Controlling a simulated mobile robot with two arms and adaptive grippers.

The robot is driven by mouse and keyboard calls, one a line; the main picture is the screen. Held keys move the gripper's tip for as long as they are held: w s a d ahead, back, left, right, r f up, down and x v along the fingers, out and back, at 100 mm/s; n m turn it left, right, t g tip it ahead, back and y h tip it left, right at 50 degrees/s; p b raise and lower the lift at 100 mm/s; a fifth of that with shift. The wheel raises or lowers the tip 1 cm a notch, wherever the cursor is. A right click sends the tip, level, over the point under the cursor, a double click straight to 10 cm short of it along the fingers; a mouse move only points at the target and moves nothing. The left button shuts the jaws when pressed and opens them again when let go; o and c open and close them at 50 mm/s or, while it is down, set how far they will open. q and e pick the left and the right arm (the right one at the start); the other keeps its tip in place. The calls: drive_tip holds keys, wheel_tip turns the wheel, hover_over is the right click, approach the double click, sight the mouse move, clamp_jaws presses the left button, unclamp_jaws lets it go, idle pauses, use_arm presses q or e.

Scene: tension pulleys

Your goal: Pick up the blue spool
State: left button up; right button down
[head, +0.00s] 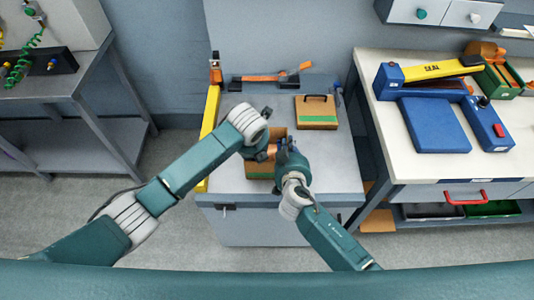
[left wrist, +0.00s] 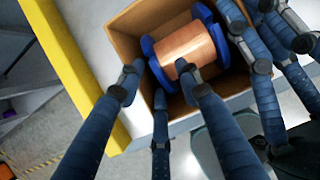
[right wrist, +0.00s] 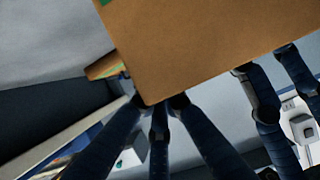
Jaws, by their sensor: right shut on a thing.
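The blue spool (left wrist: 187,48) has blue end discs and a copper-coloured winding. It lies inside an open cardboard box (left wrist: 126,32), which also shows in the head view (head: 258,171). My left gripper (left wrist: 159,80) is over the box, its fingertips apart around the near side of the spool; whether they touch it I cannot tell. In the head view the left gripper (head: 264,150) partly hides the box. My right gripper (head: 282,150) is at the box's right side. In the right wrist view the right gripper (right wrist: 157,104) is shut on the box's wall.
A closed brown case with a green band (head: 317,112) stands behind on the grey bench. A yellow strip (head: 210,112) runs along the bench's left edge. A white table at right holds a blue sealing machine (head: 433,124). A grey table (head: 85,95) stands at left.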

use_arm(q)
drive_tip(key=shift+a, duration=0.2)
drive_tip(key=shift+c, duration=0.4)
use_arm(e)
drive_tip(key=shift+d, duration=0.1)
use_arm(q)
clamp_jaws()
drive_tip(key=shift+w+d+r, duration=0.2)
drive_tip(key=shift+r, duration=0.1)
wheel_tip(320, 180, up, 10)
drive_tip(key=shift+f, duration=0.2)
drive_tip(key=shift+s, duration=0.1)
